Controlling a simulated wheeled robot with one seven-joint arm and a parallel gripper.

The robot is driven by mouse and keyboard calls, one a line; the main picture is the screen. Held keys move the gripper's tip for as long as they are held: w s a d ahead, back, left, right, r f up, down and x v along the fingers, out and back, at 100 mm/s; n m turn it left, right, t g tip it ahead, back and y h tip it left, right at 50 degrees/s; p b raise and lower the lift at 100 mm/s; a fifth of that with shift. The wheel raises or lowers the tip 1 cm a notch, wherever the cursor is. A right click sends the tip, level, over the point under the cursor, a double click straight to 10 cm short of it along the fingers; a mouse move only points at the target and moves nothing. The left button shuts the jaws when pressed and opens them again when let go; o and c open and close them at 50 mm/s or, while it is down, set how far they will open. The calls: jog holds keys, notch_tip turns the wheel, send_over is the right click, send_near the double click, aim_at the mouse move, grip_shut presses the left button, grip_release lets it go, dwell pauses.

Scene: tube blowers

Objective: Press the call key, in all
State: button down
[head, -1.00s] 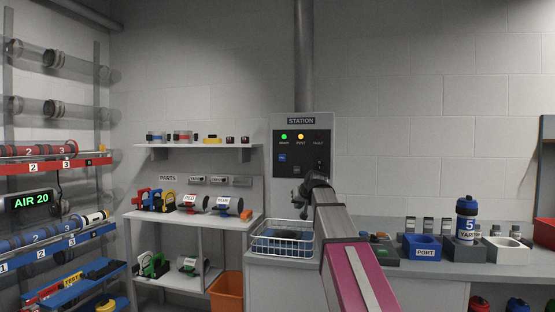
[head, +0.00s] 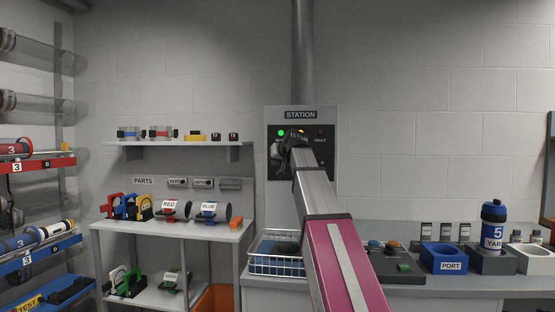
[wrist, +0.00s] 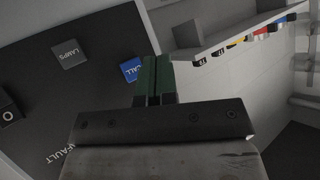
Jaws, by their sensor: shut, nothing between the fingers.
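The blue CALL key (wrist: 131,70) is on the dark station panel (wrist: 95,110), which fills the left of the wrist view. My gripper (wrist: 151,60) has its green fingers closed together with nothing between them. The fingertips appear just beside the key's right edge in the wrist view; I cannot tell whether they touch the panel. In the head view my wrist is in front of the station panel (head: 328,165) and hides the key.
A grey LAMPS key (wrist: 70,53) sits near the CALL key, and a round knob (wrist: 8,113) is at the far left. The green lamp (head: 281,132) is lit. A parts shelf (head: 180,142) stands left of the station. A wire basket (head: 275,262) is on the counter below.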

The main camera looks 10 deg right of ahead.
jog(key=shift+w, duration=0.15)
jog(key=w+d, duration=0.2)
jog(key=w, duration=0.6)
jog(key=shift+d, duration=0.35)
jog(key=shift+w, duration=0.2)
dwell(1.7)
jog(key=shift+w+d, duration=0.15)
jog(key=shift+w, duration=0.1)
